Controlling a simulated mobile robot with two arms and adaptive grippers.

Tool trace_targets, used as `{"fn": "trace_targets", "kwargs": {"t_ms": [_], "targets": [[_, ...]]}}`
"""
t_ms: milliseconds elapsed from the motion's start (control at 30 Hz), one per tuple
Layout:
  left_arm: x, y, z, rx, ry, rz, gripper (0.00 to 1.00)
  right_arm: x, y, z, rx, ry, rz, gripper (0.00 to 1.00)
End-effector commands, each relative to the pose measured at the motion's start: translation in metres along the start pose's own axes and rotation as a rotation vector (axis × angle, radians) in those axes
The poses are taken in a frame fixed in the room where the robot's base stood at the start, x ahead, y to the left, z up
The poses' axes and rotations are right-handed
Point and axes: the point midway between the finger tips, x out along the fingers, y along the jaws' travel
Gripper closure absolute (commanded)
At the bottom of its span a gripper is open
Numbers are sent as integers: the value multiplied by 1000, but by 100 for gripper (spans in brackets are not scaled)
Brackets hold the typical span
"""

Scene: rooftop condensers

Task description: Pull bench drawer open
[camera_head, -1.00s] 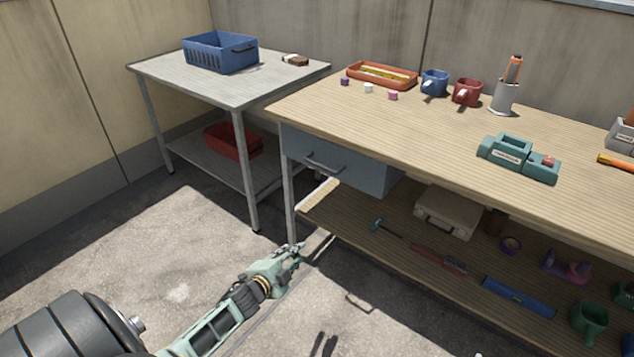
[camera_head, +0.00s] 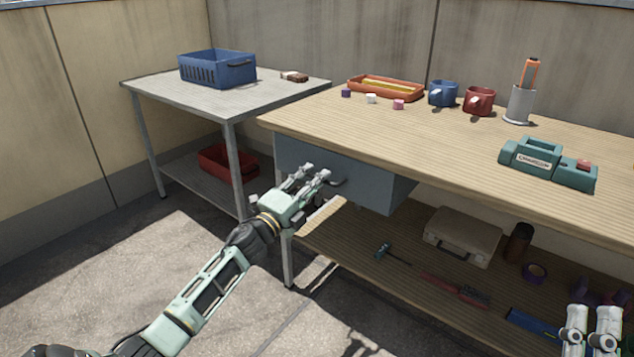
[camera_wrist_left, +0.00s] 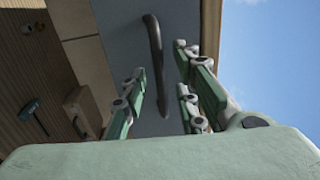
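The blue-grey bench drawer (camera_head: 376,184) sits under the left end of the wooden bench top and looks shut. My left gripper (camera_head: 308,175) is in front of it, fingers pointing at the drawer front and apart. Its fingers partly cover the dark bar handle (camera_head: 338,182). In the left wrist view the handle (camera_wrist_left: 156,62) runs between the spread fingers of the left gripper (camera_wrist_left: 160,92), near their tips; I cannot tell if any finger touches it. My right gripper (camera_head: 590,318) shows at the bottom right, its two fingers apart, with nothing seen between them.
The wooden bench top (camera_head: 420,150) holds mugs, a tray and a green device (camera_head: 548,162). A case (camera_head: 462,236) and tools lie on the shelf below. A grey side table (camera_head: 190,92) stands left with a blue basket (camera_head: 218,68). The floor in front is clear.

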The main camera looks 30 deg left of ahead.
Motion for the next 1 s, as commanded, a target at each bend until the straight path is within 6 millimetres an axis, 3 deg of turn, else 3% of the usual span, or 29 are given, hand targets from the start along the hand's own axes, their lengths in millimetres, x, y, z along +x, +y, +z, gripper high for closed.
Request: {"fn": "trace_targets", "kwargs": {"t_ms": [200, 467, 767, 1000], "targets": [[14, 0, 0, -1, -1, 0, 72, -1, -2, -14, 4, 72, -3, 60], [15, 0, 0, -1, -1, 1, 73, -1, -2, -15, 4, 77, -3, 60], [15, 0, 0, -1, -1, 1, 99, -1, -2, -15, 3, 77, -3, 60], [14, 0, 0, -2, -1, 1, 100, -1, -1, -15, 3, 76, -3, 60]]}}
